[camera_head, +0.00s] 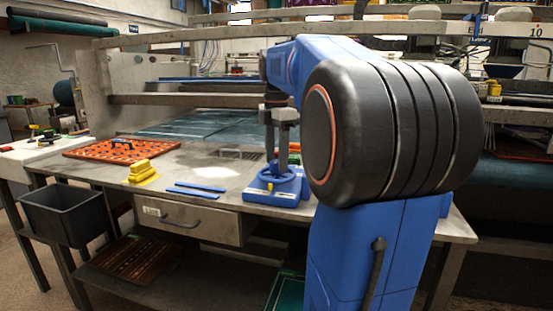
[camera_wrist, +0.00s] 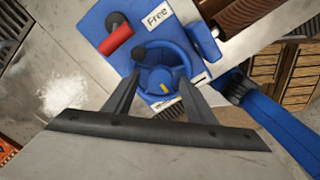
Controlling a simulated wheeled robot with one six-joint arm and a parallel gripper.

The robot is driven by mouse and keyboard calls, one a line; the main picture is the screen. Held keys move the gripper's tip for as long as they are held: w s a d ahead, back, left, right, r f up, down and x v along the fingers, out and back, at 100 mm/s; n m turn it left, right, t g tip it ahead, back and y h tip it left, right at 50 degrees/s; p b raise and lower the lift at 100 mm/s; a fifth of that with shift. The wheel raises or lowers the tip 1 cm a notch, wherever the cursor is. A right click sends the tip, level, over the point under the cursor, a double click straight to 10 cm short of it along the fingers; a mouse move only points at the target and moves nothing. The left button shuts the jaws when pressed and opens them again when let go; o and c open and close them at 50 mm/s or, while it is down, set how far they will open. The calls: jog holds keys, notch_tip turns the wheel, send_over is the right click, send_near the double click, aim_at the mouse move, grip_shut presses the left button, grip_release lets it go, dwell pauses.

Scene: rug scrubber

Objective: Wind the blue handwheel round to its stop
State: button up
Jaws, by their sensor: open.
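The blue handwheel (camera_head: 282,179) sits on a blue base (camera_head: 272,194) near the front edge of the workbench. The wheel's near side is partly hidden by the fingers.
A red handle (camera_wrist: 115,40) and a "Free" label (camera_wrist: 157,15) are on the base beside the wheel. Blue strips (camera_head: 200,188), a yellow block (camera_head: 142,172) and an orange perforated panel (camera_head: 118,150) lie left on the bench. A dark bin (camera_head: 66,214) stands at the left.

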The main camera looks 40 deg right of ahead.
jog(key=shift+f, duration=0.15)
jog(key=shift+c, duration=0.6)
jog(key=c, duration=0.9)
